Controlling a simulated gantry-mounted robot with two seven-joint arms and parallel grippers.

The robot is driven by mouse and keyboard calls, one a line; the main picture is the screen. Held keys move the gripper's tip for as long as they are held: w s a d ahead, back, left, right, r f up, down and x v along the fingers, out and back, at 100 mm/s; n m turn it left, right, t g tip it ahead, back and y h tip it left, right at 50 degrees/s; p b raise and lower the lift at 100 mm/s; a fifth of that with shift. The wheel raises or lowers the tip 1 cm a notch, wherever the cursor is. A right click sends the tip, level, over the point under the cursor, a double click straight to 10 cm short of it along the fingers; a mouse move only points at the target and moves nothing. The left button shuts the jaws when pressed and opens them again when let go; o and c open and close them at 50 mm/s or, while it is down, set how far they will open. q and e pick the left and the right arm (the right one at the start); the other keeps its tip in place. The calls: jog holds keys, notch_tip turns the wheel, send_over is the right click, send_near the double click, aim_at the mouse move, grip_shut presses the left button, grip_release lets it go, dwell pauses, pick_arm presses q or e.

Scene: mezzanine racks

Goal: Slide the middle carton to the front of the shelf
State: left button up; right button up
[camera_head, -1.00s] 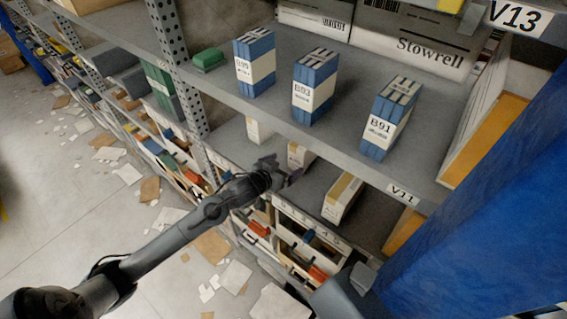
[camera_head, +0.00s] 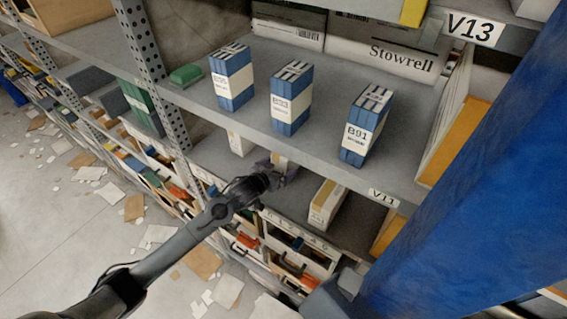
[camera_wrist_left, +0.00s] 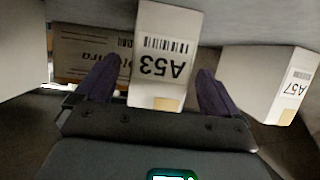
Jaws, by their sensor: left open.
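The middle carton (camera_head: 281,160), white with a tan stripe, stands on the lower shelf and is mostly hidden behind my left gripper (camera_head: 284,176) in the head view. In the left wrist view the middle carton (camera_wrist_left: 160,60) shows its A53 label upside down. My left gripper (camera_wrist_left: 158,72) is open there, with one dark finger on each side of the carton; I cannot tell whether they touch it. The left carton (camera_head: 240,144) and the right carton (camera_head: 327,203) stand apart on either side. A carton labelled A57 (camera_wrist_left: 270,80) is at right in the wrist view. My right gripper is not in view.
Several blue-and-white boxes (camera_head: 231,78) stand on the shelf above, whose front edge (camera_head: 300,145) overhangs the lower shelf. A perforated post (camera_head: 150,70) rises at left and a blue upright (camera_head: 450,190) at right. Bins (camera_head: 295,255) sit below.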

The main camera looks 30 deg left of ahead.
pick_arm(q)
jog(key=shift+x, duration=2.1)
jog(key=shift+c, duration=0.4)
jog(key=c, duration=1.2)
